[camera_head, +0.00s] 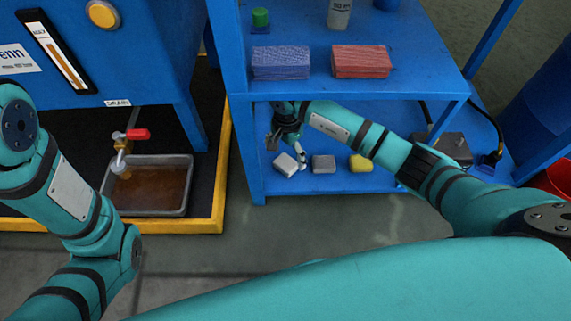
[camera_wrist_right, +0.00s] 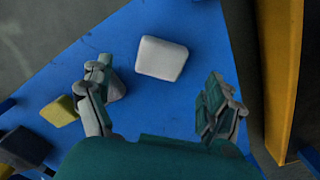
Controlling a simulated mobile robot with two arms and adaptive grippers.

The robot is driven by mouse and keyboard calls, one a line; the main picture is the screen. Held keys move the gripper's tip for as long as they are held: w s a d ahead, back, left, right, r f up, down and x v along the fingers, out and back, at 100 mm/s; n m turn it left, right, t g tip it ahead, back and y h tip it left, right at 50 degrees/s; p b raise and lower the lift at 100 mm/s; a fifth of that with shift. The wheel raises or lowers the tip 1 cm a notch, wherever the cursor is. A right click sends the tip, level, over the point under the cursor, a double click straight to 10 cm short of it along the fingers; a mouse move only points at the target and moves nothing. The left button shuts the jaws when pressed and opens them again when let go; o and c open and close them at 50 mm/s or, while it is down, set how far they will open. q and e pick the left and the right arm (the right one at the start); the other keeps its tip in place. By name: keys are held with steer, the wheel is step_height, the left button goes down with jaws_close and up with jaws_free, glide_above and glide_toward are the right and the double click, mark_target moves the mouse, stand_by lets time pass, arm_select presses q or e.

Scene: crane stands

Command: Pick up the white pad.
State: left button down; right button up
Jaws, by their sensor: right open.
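The white pad (camera_head: 286,164) lies at the front left of the lower blue shelf. It also shows in the right wrist view (camera_wrist_right: 162,58), lying flat just beyond the fingertips and slightly turned. My right gripper (camera_head: 286,149) reaches in under the upper shelf and is over the back edge of the white pad. In the right wrist view my right gripper (camera_wrist_right: 158,98) has its fingers spread wide, with bare shelf between them and nothing held. My left arm shows at the left of the head view, but its gripper does not.
A grey pad (camera_head: 324,164) and a yellow sponge (camera_head: 361,163) lie to the right of the white pad. The upper shelf (camera_head: 420,75) overhangs my right arm and carries blue and red cloth stacks. A blue post (camera_head: 247,150) stands close left.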

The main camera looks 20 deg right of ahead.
mark_target(287, 162)
step_height(287, 162, down, 5)
steer(key=b, duration=0.4)
steer(key=shift+f, duration=0.15)
steer(key=c, duration=1.1)
steer(key=shift+r, duration=0.25)
steer(key=shift+c, duration=0.2)
